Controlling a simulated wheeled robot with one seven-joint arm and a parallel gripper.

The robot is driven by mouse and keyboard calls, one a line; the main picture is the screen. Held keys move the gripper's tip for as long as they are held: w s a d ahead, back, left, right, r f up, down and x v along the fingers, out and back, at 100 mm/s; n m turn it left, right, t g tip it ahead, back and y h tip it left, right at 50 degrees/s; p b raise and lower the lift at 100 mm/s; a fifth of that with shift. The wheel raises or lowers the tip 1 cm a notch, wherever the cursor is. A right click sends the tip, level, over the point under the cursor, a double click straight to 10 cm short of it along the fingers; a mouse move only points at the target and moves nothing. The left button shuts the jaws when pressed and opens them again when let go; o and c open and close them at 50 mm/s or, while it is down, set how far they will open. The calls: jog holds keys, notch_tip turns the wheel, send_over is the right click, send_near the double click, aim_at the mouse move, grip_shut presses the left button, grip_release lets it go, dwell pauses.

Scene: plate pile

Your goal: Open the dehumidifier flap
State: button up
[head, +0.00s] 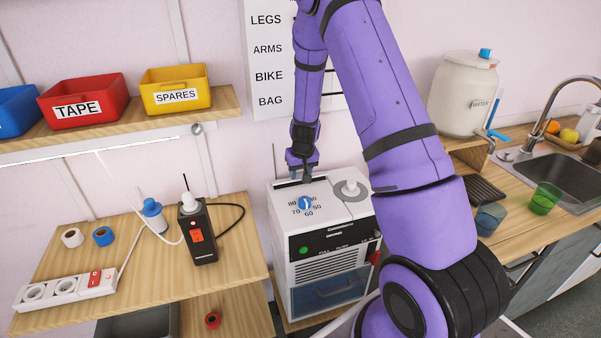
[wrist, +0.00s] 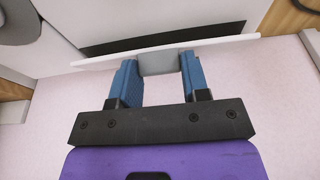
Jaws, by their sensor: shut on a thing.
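The white dehumidifier (head: 275,222) stands in the middle of the head view, with a blue dial (head: 305,203) on its top. My gripper (head: 299,176) is at the back edge of its top. The wrist view shows the gripper (wrist: 160,78) with its blue fingers shut on the grey tab (wrist: 158,62) of the white flap (wrist: 225,45). A dark slot (wrist: 150,43) shows beside the flap, so the flap looks at least partly lifted. How far it is open is hard to tell.
A wooden table (head: 130,268) with a black handheld device (head: 198,238) and a power strip (head: 65,288) is at the left. A counter with a white water container (head: 462,95), glasses and a sink (head: 565,160) is at the right. A pink wall stands close behind.

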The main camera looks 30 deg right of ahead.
jog(key=o, duration=0.9)
jog(key=shift+r, duration=0.15)
jog(key=v, duration=1)
jog(key=shift+s+r, duration=0.15)
jog(key=shift+r, duration=0.1)
